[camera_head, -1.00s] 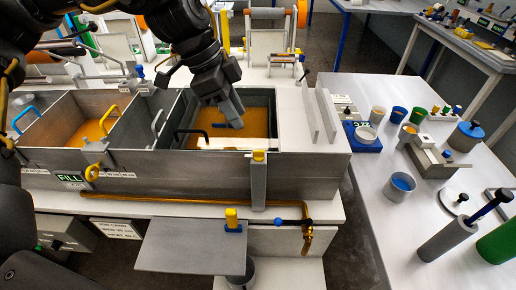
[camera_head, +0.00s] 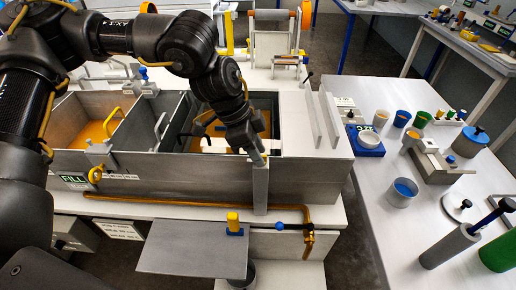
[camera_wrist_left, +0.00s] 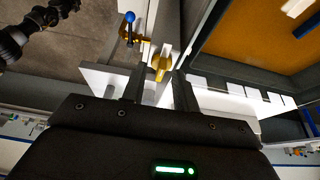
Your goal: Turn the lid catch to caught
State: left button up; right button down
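The lid catch is a small yellow piece (camera_wrist_left: 160,66) that sits at the top of the grey upright strap (camera_head: 260,188) on the front wall of the bath. My left gripper (camera_head: 259,156) is over the front rim at the strap's top and hides the catch in the head view. In the left wrist view, the two fingers (camera_wrist_left: 160,88) are apart, with the yellow catch showing between and just beyond their tips. I cannot tell whether they touch it. My right gripper is not in view.
The bath (camera_head: 190,178) has orange-brown resin inside, grey dividers and handles. A copper pipe (camera_head: 200,198) with a blue-knobbed valve (camera_head: 280,224) runs below its front wall. A grey plate (camera_head: 190,250) juts out in front. Cups and tools crowd the right-hand table (camera_head: 390,225).

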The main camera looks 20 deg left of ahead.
pick_arm(q)
jog(key=shift+w+d+f, duration=0.1)
jog(key=shift+f, duration=0.2)
jog(key=c, duration=0.6)
jog(key=shift+c, duration=0.2)
